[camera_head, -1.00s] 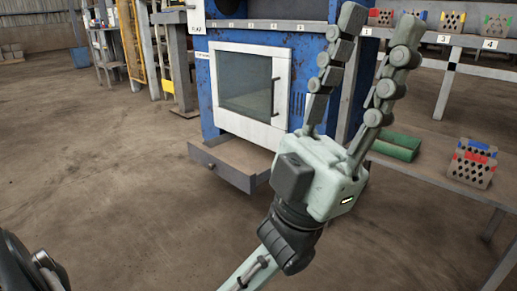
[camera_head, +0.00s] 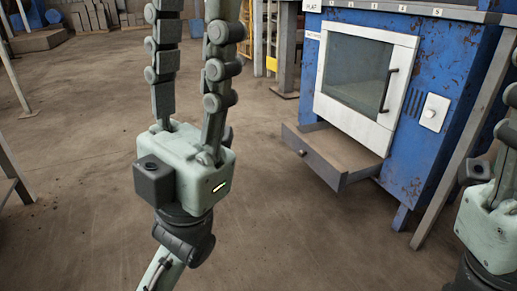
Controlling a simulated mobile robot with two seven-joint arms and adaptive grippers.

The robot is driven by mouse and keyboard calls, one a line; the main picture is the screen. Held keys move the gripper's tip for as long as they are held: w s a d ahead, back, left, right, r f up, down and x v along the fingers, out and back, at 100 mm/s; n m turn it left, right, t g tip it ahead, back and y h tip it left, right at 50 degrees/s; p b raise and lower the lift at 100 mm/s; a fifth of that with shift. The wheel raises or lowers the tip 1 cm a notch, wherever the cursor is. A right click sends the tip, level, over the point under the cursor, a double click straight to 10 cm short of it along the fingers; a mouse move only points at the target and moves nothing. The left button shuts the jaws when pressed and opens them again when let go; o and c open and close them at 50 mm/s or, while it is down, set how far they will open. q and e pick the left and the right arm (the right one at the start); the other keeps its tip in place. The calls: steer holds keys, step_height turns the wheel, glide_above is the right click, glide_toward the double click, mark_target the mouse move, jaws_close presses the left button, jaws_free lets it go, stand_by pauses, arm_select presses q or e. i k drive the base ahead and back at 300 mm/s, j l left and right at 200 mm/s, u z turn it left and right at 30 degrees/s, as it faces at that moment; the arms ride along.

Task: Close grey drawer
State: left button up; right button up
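The grey drawer (camera_head: 312,156) is under the white-framed oven door and stands pulled out, its tray visible and apparently empty. My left gripper (camera_head: 195,14) points up left of the drawer, apart from it in the picture. Its two segmented fingers are spread with nothing between them, and their tips reach the top edge. My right gripper (camera_head: 505,120) is at the right edge, right of the blue oven. It is cut off by the frame, so its opening is hidden.
The blue oven (camera_head: 450,75) stands on legs, its white door (camera_head: 395,80) shut. A slanted metal post (camera_head: 458,150) stands to its right. Shelving and a yellow frame (camera_head: 271,38) are behind. The concrete floor (camera_head: 310,240) before the drawer is clear.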

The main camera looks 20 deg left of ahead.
mark_target(341, 160)
steer(key=i+l+u, duration=0.25)
steer(key=l+u, duration=0.25)
steer(key=i+l+u, duration=0.1)
steer(key=l+u, duration=0.15)
steer(key=l, duration=0.25)
steer(key=i+l, duration=0.1)
steer(key=l, duration=0.4)
steer(key=i+l, duration=0.1)
steer(key=l, duration=0.4)
steer(key=i+j+z, duration=0.25)
steer(key=j+z, duration=0.3)
steer(key=i+j+z, duration=0.1)
steer(key=j+z, duration=0.15)
steer(key=j, duration=0.15)
steer(key=i+j+z, duration=0.1)
steer(key=j+z, duration=0.2)
steer(key=i+l, duration=0.35)
steer(key=l, duration=0.1)
